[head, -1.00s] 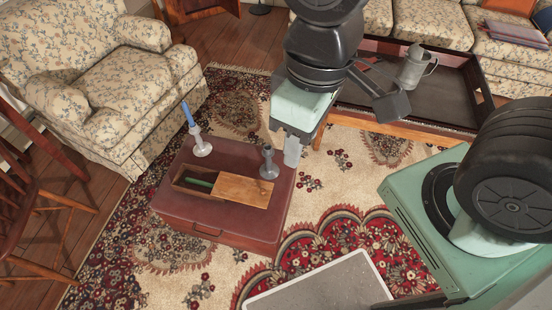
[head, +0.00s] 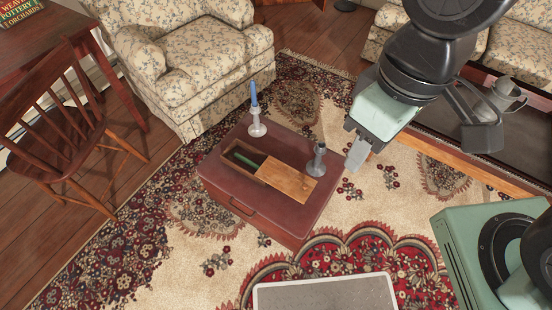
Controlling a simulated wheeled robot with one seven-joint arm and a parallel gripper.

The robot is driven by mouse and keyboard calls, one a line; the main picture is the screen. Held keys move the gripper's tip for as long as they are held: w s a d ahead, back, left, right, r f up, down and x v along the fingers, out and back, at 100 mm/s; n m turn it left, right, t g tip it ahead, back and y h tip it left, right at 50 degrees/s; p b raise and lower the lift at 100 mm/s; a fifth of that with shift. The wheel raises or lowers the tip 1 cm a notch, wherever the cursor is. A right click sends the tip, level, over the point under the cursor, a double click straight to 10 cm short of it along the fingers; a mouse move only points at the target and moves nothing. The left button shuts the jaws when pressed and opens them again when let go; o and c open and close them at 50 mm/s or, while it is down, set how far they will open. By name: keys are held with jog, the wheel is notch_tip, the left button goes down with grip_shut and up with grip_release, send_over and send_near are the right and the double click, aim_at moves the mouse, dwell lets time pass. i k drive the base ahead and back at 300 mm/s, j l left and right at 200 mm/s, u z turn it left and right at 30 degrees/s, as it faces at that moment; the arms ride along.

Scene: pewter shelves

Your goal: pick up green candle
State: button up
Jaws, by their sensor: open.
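The green candle (head: 246,160) lies inside a narrow wooden box (head: 262,181). The box's lid (head: 289,181) is slid partly off to the right, so only part of the candle shows. The box rests on a dark red trunk (head: 225,180). My gripper (head: 357,153) hangs above and to the right of the trunk, apart from the box and candle. It is open and seems empty; its fingertips show only from the side.
On the trunk, a candlestick (head: 257,129) holds a blue candle (head: 254,96), and a grey candlestick (head: 318,160) stands right of the box, near my gripper. An armchair (head: 190,60) is behind. A wooden chair (head: 60,130) stands left. Patterned rug (head: 215,240) surrounds the trunk.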

aim_at(250, 162)
jog(key=i+j+z, duration=0.15)
jog(key=j, duration=0.55)
jog(key=i+j+z, duration=0.2)
jog(key=j, duration=0.5)
jog(key=j+z, duration=0.15)
jog(key=j, duration=0.55)
jog(key=k+l, duration=0.05)
